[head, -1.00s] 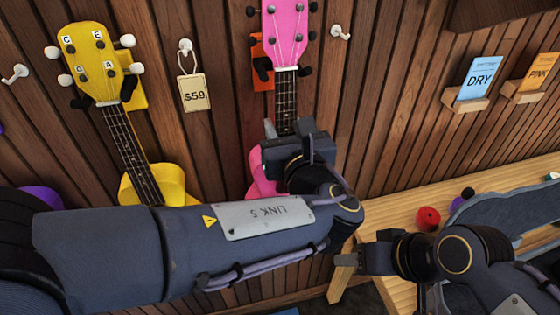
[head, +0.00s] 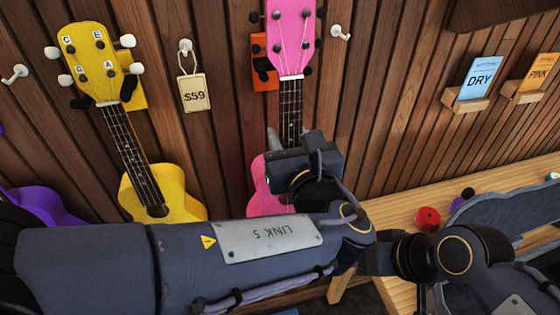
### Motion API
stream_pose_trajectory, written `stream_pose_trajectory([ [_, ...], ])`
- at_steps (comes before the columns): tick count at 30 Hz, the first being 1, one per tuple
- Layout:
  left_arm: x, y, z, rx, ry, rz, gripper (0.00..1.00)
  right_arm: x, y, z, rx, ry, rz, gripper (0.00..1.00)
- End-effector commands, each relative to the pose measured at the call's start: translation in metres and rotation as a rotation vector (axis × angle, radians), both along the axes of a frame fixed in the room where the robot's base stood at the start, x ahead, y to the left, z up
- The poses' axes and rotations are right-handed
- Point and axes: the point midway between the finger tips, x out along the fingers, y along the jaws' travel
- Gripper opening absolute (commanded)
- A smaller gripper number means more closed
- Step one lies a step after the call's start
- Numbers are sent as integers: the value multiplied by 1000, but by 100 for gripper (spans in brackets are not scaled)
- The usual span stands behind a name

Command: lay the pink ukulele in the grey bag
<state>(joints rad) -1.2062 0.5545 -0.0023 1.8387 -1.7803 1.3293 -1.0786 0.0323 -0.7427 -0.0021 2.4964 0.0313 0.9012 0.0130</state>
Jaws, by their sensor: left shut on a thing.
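The pink ukulele (head: 295,38) is upright in front of the wood wall, head up, its body partly hidden behind my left wrist. My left gripper (head: 290,148) is shut on its neck, just above the body. The grey bag (head: 500,207) seems to be the dark grey padded thing on the bench at the right; only part of it shows. My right gripper (head: 376,258) is low in the middle, near the bench edge. Its fingertips are hidden behind my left wrist, so I cannot tell its state.
A yellow ukulele (head: 165,190) hangs left of the pink one, and a purple ukulele (head: 45,205) is at the far left. An orange wall holder (head: 262,65) is behind the pink head. A red round thing (head: 427,218) stands on the wooden bench (head: 385,212).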

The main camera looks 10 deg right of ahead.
Motion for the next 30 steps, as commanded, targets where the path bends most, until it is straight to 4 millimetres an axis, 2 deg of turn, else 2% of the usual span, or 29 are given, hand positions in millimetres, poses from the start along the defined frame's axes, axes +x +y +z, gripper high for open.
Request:
stream_pose_trajectory([
  [30,-50,-2,1,-2,-2,-2,0,0,0,2,0,0,0,48],
])
